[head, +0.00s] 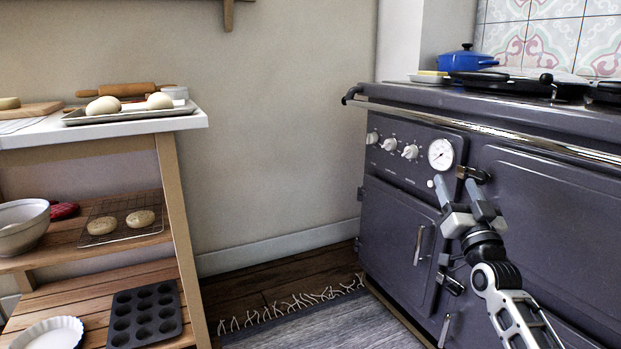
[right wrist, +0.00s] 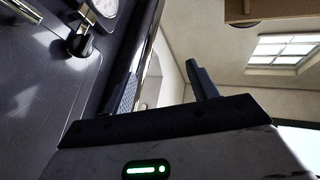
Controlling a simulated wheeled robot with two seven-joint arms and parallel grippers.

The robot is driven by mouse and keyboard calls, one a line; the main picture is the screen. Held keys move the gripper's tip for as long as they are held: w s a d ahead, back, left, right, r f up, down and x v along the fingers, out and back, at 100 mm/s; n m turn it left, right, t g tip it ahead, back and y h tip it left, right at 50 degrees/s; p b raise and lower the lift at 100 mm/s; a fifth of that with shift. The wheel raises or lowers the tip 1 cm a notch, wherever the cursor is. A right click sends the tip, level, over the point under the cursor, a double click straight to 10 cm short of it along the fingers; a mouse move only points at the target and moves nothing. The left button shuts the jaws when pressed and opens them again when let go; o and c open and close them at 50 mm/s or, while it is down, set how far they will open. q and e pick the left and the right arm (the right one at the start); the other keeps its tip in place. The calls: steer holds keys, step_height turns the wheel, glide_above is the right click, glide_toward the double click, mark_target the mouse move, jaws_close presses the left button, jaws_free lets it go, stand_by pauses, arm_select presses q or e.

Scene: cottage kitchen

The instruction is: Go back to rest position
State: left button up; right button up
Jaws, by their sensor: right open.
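My right gripper (head: 455,190) is raised in front of the dark range cooker (head: 540,185), its fingers pointing up below the round dial (head: 441,153). In the right wrist view its two fingers (right wrist: 165,92) stand apart with nothing between them. Part of the cooker's front and a bright rail show behind the left finger there. Whether the gripper touches the cooker front, I cannot tell. My left gripper is in neither view.
A wooden shelf unit (head: 178,215) stands at the left, with a tray of dough (head: 130,115), a rolling pin (head: 125,90), a bowl (head: 22,228) and a muffin tin (head: 145,313). A blue pot (head: 466,58) sits on the cooker. A fringed rug (head: 310,322) covers the floor between.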

step_height(320, 180, down, 10)
steer(key=w+n+g, duration=0.2)
steer(key=g, duration=0.4)
steer(key=s+a+f+n+g+y, duration=0.1)
steer(key=s+a+f+y, duration=0.2)
steer(key=s+a, duration=0.55)
steer(key=s+a+f+n+g+y, duration=0.1)
steer(key=s+a+f+n+y, duration=0.2)
steer(key=s+a, duration=0.6)
steer(key=s+a+r+m+y, duration=0.1)
steer(key=s+a+r+y, duration=0.2)
steer(key=s, duration=0.4)
steer(key=s+a+r+y, duration=0.1)
steer(key=s+a+r, duration=0.1)
steer(key=s+a, duration=0.4)
arm_select(q)
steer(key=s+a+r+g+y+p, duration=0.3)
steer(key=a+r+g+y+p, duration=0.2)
steer(key=p, duration=2.7)
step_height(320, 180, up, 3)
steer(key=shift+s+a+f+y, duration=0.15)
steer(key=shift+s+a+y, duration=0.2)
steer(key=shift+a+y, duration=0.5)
arm_select(e)
steer(key=s+d+r+g+h, duration=0.5)
steer(key=s+d+r+h, duration=0.1)
steer(key=r, duration=0.3)
steer(key=shift+s+d+r, duration=0.35)
steer(key=shift+s+d, duration=0.3)
steer(key=shift+d, duration=0.05)
